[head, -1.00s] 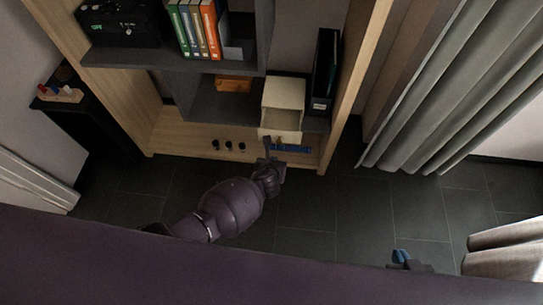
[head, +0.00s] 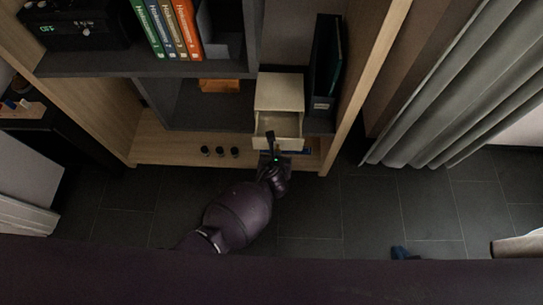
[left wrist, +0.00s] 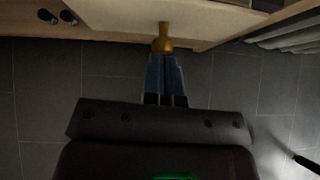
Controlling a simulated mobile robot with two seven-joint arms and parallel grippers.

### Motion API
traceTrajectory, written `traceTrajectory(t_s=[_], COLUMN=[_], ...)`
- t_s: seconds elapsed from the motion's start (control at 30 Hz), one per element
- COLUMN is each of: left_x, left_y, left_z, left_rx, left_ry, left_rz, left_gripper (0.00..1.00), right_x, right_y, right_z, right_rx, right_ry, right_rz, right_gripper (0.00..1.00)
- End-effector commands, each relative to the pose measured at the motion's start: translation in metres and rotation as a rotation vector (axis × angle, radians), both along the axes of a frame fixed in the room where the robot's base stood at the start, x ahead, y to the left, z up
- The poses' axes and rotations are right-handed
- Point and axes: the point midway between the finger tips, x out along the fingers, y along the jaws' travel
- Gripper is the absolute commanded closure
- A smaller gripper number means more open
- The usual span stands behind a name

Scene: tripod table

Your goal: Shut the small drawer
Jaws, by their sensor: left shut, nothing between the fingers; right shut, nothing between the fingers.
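The small cream drawer box (head: 279,92) stands on the shelf unit. Its drawer (head: 281,127) is partly pulled out, with the open inside visible from above. In the left wrist view the pale drawer front (left wrist: 120,14) is at the top, with a brass knob (left wrist: 162,38). My left gripper (head: 270,138) is shut and empty in front of the drawer. Its blue fingertips (left wrist: 164,58) point at the knob, touching it or very close; I cannot tell which. My right gripper (head: 400,253) shows only its blue fingers, low on the right, shut and away from the shelf.
A dark binder (head: 324,70) stands just right of the drawer box. An orange item (head: 220,85) lies left of it. Several black knobs (head: 220,152) line the bottom shelf. Books (head: 168,28) stand above. A curtain (head: 450,80) hangs right; the tiled floor (head: 350,215) is clear.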

Motion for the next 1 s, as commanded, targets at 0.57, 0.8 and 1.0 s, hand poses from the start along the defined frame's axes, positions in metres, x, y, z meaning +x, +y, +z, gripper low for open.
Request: traceTrajectory(t_s=[0.57, 0.8, 1.0], left_x=[0.007, 0.040, 0.069], left_y=[-0.003, -0.002, -0.002], left_z=[0.001, 0.000, -0.002], left_rx=[0.001, 0.003, 0.003], left_ry=[-0.002, -0.001, 0.002], left_rz=[-0.003, -0.004, -0.003], left_gripper=[1.00, 1.00, 1.00], right_x=[-0.001, -0.003, -0.004], right_y=[0.000, 0.000, 0.001], right_z=[-0.002, -0.005, -0.008], right_rx=[-0.003, -0.006, -0.011], right_ry=[0.004, 0.012, 0.014], right_rz=[0.003, 0.006, 0.012], right_gripper=[1.00, 1.00, 1.00])
